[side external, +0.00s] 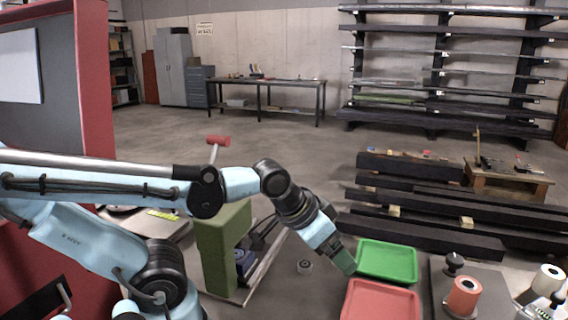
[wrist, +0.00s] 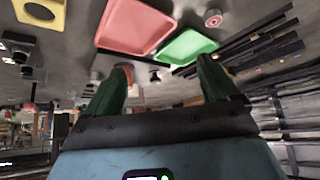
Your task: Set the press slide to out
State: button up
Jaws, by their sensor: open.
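A green press-like frame (side external: 222,250) stands left of centre in the side view, with a red-handled lever (side external: 218,141) above it. A dark part (side external: 245,262) sits low beside the frame. I cannot tell for sure which part is the press slide, or its position; my arm hides some of the frame. My gripper (side external: 346,262) is to the right of the press, apart from it, pointing down and right near the trays. In the wrist view its two dark green fingers (wrist: 165,82) are spread with nothing between them.
A green tray (side external: 388,262) and a red tray (side external: 380,302) lie beside my gripper. A small grey cylinder (side external: 304,267) stands between press and trays. An orange-red roll (side external: 463,297) and a white roll (side external: 547,280) are at right. Dark beams (side external: 420,236) lie behind the trays.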

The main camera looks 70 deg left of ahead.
jog(key=shift+r, duration=0.3)
jog(key=shift+c, duration=1.2)
notch_tip(320, 180, up, 7)
jog(key=shift+r, duration=0.15)
jog(key=c, duration=0.5)
jog(key=shift+o, duration=0.2)
jog(key=s+a+n+g, duration=0.3)
jog(key=a+n+g, duration=0.1)
jog(key=a+n, duration=0.75)
jog(key=s+a+n+g, duration=0.3)
jog(key=a+n, duration=0.5)
jog(key=a, duration=0.6)
jog(key=shift+s+f, duration=0.15)
jog(key=shift+f, duration=4.25)
jog(key=shift+s+f, duration=0.1)
jog(key=shift+f, duration=4.25)
grip_shut()
